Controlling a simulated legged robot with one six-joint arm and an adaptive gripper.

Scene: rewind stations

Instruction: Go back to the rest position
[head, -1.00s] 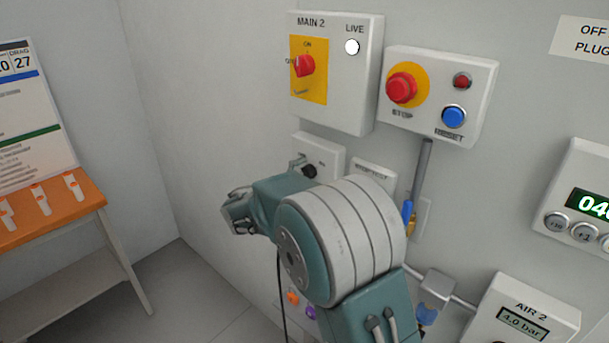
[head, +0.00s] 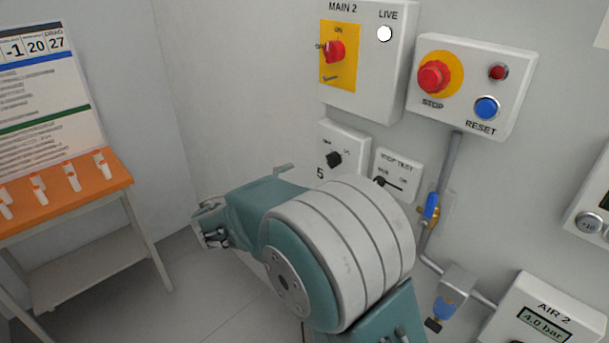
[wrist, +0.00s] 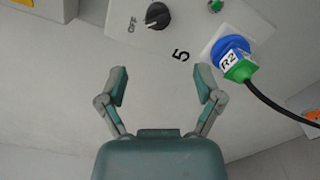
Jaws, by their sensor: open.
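My gripper (wrist: 161,87) is open and empty in the wrist view, its two fingers spread in front of the grey wall. Ahead of it is a white panel marked 5 (wrist: 193,32) with a black rotary knob (wrist: 157,15). A blue and green plug labelled R2 (wrist: 232,57) sits at that panel's right, apart from the fingers, with a black cable. In the head view my gripper (head: 212,232) is at the left end of my folded arm, away from the wall boxes. The arm hides the lower part of panel 5 (head: 337,144).
The MAIN 2 box (head: 365,45) and the STOP/RESET box (head: 473,85) are on the wall above my arm. A valve with a blue handle (head: 431,207) and the AIR 2 box (head: 545,310) are at right. An orange-topped table (head: 110,181) stands at left. Floor between is clear.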

